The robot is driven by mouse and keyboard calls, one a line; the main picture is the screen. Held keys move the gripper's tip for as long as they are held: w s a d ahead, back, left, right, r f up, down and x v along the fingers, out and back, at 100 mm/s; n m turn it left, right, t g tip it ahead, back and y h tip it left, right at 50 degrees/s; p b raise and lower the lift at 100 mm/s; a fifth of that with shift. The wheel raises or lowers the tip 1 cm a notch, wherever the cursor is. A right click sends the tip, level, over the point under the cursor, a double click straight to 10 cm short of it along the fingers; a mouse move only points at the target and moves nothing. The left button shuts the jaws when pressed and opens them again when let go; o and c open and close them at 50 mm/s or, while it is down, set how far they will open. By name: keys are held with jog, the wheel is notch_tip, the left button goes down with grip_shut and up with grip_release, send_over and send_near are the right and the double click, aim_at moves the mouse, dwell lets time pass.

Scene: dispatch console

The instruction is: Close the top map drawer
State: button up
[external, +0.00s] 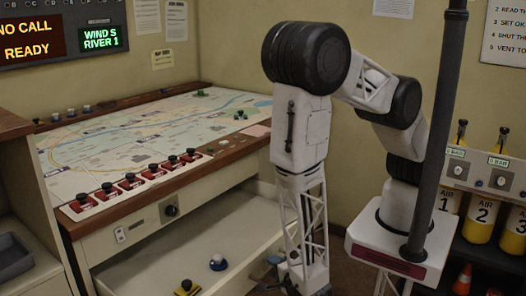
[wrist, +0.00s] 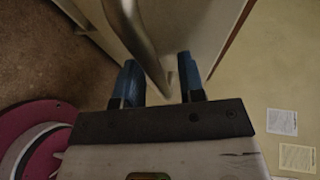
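The map drawer (external: 238,228) under the map-topped console stands pulled out, its pale inside showing. A blue-and-white knobbed object (external: 217,263) and a yellow object with a dark top (external: 187,288) are in it. My gripper (external: 300,284) is low at the drawer's outer side, partly cut off by the frame bottom. In the wrist view, my gripper's two blue fingers (wrist: 160,86) are spread apart. A metal bar handle (wrist: 142,42) reaches between them, in front of a pale panel (wrist: 190,28). I cannot tell whether the fingers touch the bar.
The map table (external: 150,130) carries a row of red switch blocks (external: 132,182) along its near edge. A dark post (external: 440,130) stands right of my arm. Yellow air cylinders (external: 482,218) and an orange cone (external: 463,280) are at the far right.

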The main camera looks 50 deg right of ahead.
dwell(0.3)
grip_shut()
jog(key=shift+w, duration=0.2)
send_near(199, 239)
jog(key=w+d+r, duration=0.1)
jog(key=w, duration=0.2)
jog(key=w+d+r, duration=0.1)
jog(key=w, duration=0.2)
jog(key=w+d+r, duration=0.1)
jog(key=w, duration=0.1)
jog(key=shift+w+d, duration=0.3)
jog(key=shift+w, duration=0.1)
grip_release()
jog(key=shift+r, duration=0.1)
dwell(0.3)
jog(key=shift+v, duration=3.85)
jog(key=shift+d, duration=0.15)
